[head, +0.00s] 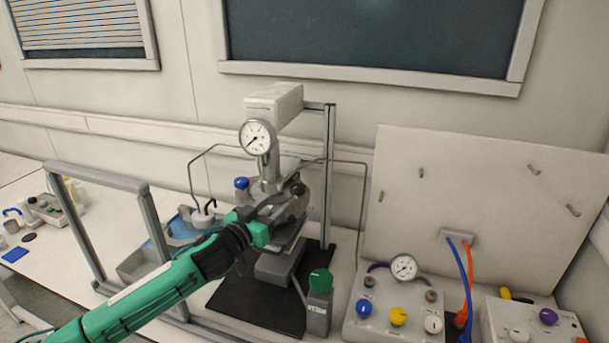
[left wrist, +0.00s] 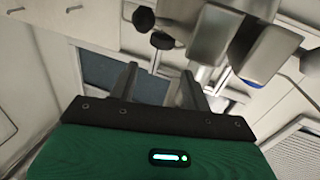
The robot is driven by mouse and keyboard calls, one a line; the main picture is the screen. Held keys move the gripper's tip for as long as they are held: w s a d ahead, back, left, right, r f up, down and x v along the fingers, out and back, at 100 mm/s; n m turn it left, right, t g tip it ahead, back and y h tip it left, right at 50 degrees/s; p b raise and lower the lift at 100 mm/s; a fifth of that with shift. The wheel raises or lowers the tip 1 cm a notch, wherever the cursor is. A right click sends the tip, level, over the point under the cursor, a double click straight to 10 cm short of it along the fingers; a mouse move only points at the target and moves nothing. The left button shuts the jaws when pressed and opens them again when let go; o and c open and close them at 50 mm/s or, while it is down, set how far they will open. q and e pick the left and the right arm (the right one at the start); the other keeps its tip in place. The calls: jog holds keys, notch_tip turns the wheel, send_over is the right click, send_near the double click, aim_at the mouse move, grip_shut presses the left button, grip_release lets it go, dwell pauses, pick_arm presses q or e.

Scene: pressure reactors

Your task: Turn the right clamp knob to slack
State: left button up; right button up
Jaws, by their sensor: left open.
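The reactor (head: 268,180) stands on a black mat, with a round gauge (head: 257,137) on top. Its clamp has dark knobs; one dark knob (head: 298,188) shows at its right side, close by my left gripper (head: 280,208). In the left wrist view, a round black knob on a stem (left wrist: 162,40) is just beyond the gap between my left fingertips (left wrist: 158,80).
A grey box with a green knob (head: 320,282) stands at the mat's front right. A control box with colored knobs (head: 397,316) is to its right. A grey frame (head: 90,235) stands left of my arm. A vertical post (head: 329,180) rises behind the reactor.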

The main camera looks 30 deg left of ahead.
aim_at(301, 183)
pick_arm(q)
jog(key=shift+w+r+p, duration=0.1)
jog(key=shift+w+p, duration=0.3)
jog(key=shift+w, duration=0.2)
jog(key=w+p, duration=0.4)
jog(key=w, duration=0.6)
jog(key=shift+w, duration=1.15)
jog(key=c, duration=0.7)
